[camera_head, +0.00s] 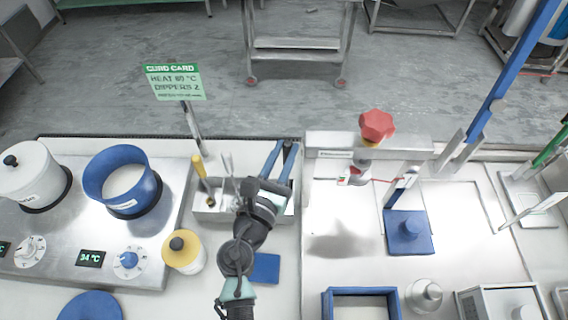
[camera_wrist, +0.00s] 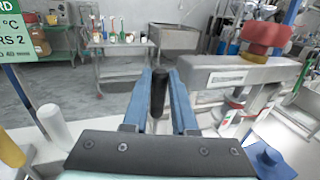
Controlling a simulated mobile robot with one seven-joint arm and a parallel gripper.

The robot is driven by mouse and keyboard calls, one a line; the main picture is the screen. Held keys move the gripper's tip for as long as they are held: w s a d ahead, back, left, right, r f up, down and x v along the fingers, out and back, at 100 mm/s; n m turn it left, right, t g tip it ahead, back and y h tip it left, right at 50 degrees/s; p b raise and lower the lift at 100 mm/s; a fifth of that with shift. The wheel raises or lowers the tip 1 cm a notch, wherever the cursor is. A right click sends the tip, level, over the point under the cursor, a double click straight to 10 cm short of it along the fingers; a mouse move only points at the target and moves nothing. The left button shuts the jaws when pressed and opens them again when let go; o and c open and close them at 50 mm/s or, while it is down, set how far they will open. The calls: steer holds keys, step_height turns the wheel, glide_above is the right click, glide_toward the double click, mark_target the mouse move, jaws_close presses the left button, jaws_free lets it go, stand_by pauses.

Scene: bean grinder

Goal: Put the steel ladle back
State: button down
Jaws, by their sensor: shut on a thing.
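My gripper (camera_head: 284,150) is over the right end of a small pale caddy (camera_head: 204,215). In the wrist view its two blue fingers (camera_wrist: 161,76) are shut on a dark, upright handle (camera_wrist: 158,92), which I take to be the steel ladle's. The ladle's bowl is hidden below my gripper, so I cannot tell whether it touches the caddy floor. A yellow-handled utensil (camera_head: 199,168) and a pale-handled one (camera_head: 229,166) stand in the caddy to the left of my gripper.
A yellow-lidded jar (camera_head: 184,252) stands in front of the caddy. A blue pot (camera_head: 123,182) and a white pot (camera_head: 32,174) sit on the hotplate at left. A steel frame with a red knob (camera_head: 376,126) rises close on the right. A card (camera_head: 174,82) stands behind.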

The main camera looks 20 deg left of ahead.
steer(key=shift+f+b, duration=0.3)
steer(key=shift+f, duration=1.05)
steer(key=c, duration=1)
jaws_free()
steer(key=s+b, duration=0.2)
steer(key=s, duration=1)
steer(key=shift+a, duration=0.2)
